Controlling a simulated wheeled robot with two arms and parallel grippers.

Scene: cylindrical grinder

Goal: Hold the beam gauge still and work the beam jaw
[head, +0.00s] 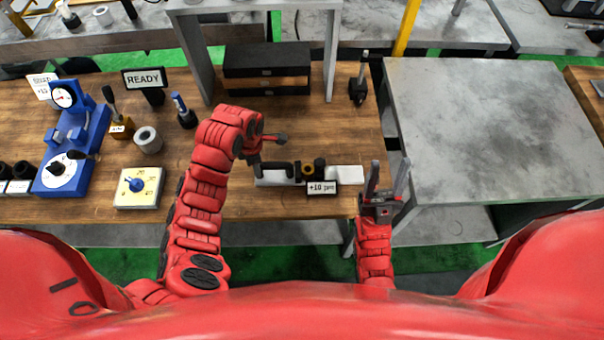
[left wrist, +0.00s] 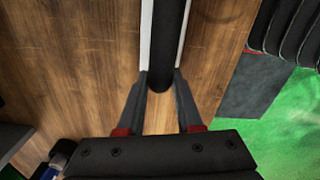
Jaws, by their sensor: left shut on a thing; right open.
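The beam gauge is a pale flat base (head: 345,174) lying near the table's front edge, with a black bar (head: 276,167) along its left part. A black and brass-coloured block (head: 308,170) stands near its middle; I cannot tell if this is the beam jaw. My left gripper (head: 257,168) is at the gauge's left end, partly hidden by its own wrist. In the left wrist view its fingers (left wrist: 161,80) close on the black bar (left wrist: 166,35), with the pale base on both sides. My right gripper (head: 387,178) is open and empty, fingers up, just right of the gauge.
A "+10" label (head: 322,188) stands before the gauge. A blue dial fixture (head: 75,135), a yellow box (head: 138,187) and a metal ring (head: 148,139) are at left. A bare grey table (head: 480,120) is at right.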

